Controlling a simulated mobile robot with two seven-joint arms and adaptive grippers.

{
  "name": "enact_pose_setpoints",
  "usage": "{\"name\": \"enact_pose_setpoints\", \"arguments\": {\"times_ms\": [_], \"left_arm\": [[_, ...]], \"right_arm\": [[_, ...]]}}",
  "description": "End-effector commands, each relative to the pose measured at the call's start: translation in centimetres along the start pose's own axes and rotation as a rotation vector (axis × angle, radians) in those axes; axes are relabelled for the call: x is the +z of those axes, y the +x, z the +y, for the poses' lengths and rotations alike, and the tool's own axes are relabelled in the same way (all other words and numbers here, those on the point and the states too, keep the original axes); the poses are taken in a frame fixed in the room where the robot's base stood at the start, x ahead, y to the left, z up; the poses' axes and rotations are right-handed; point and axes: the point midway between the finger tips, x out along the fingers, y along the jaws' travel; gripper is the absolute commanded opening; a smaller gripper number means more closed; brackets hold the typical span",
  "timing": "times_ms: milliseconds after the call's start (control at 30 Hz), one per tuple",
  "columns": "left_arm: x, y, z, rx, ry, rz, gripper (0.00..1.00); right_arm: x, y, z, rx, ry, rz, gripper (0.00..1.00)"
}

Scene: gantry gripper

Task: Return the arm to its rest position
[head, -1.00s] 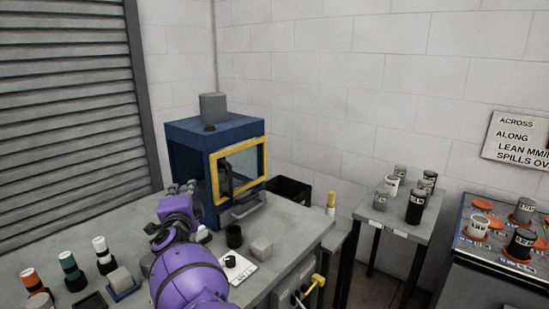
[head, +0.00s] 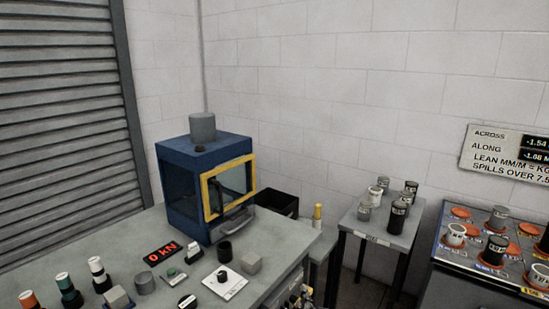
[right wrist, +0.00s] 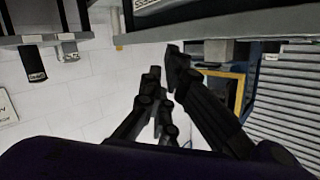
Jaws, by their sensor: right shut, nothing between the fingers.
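My right gripper (right wrist: 165,66) shows in the right wrist view, its dark fingers shut with nothing between them. It is in open air, clear of the bench and the blue cabinet. In the head view I see neither gripper nor arm. My left gripper is not in view. The right wrist picture is upside down, with the bench along its top edge.
A blue cabinet (head: 180,200) with a yellow-framed door stands on the grey bench (head: 90,248). Small pots, a cube (head: 252,263) and a white card (head: 226,284) lie before it. A side table (head: 372,241) holds several canisters. A red display (head: 161,254) reads 0 kN.

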Motion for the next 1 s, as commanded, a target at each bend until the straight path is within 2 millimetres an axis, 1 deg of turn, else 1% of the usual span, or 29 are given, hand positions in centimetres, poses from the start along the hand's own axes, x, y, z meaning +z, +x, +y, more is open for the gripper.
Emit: {"name": "enact_pose_setpoints", "arguments": {"times_ms": [33, 67, 100, 167, 200, 267, 300, 367, 400, 467, 500, 600, 700, 800, 867, 1000], "left_arm": [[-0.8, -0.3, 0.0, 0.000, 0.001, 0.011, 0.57], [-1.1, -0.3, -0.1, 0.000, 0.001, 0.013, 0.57], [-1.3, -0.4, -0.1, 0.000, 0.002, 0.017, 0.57], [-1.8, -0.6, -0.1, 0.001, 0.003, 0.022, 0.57], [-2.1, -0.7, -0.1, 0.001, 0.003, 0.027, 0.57], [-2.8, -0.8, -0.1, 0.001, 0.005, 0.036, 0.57], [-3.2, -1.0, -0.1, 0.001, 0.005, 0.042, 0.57], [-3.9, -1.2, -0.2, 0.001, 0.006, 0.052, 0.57], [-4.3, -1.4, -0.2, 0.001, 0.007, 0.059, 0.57], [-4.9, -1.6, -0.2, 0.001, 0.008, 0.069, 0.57], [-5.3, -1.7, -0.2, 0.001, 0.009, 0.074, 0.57], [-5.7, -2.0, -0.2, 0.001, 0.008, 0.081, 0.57], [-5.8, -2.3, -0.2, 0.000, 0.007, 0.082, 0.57], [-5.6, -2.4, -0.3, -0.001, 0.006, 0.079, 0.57], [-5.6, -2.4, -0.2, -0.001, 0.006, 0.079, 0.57], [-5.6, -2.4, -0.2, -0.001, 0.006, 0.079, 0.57]], "right_arm": [[1.3, -2.9, 1.6, 0.020, -0.043, -0.032, 0.00], [2.3, -4.5, 2.4, 0.030, -0.067, -0.052, 0.00], [3.6, -6.7, 3.4, 0.042, -0.097, -0.082, 0.00], [5.5, -10.1, 4.6, 0.058, -0.136, -0.125, 0.00], [6.7, -12.5, 5.4, 0.068, -0.161, -0.156, 0.00], [8.5, -16.1, 6.3, 0.081, -0.189, -0.202, 0.00], [9.7, -18.5, 6.8, 0.089, -0.207, -0.234, 0.00], [11.3, -22.3, 7.5, 0.100, -0.225, -0.280, 0.00], [12.4, -24.8, 7.9, 0.108, -0.233, -0.311, 0.00], [14.0, -28.6, 8.4, 0.117, -0.240, -0.358, 0.00], [15.2, -31.0, 8.7, 0.125, -0.242, -0.391, 0.00], [18.1, -36.0, 9.5, 0.144, -0.236, -0.471, 0.00], [20.1, -39.5, 10.4, 0.164, -0.231, -0.530, 0.00], [21.1, -41.5, 10.8, 0.178, -0.226, -0.561, 0.00], [21.4, -42.0, 10.9, 0.183, -0.224, -0.570, 0.00], [21.4, -42.0, 10.9, 0.183, -0.224, -0.570, 0.00]]}}
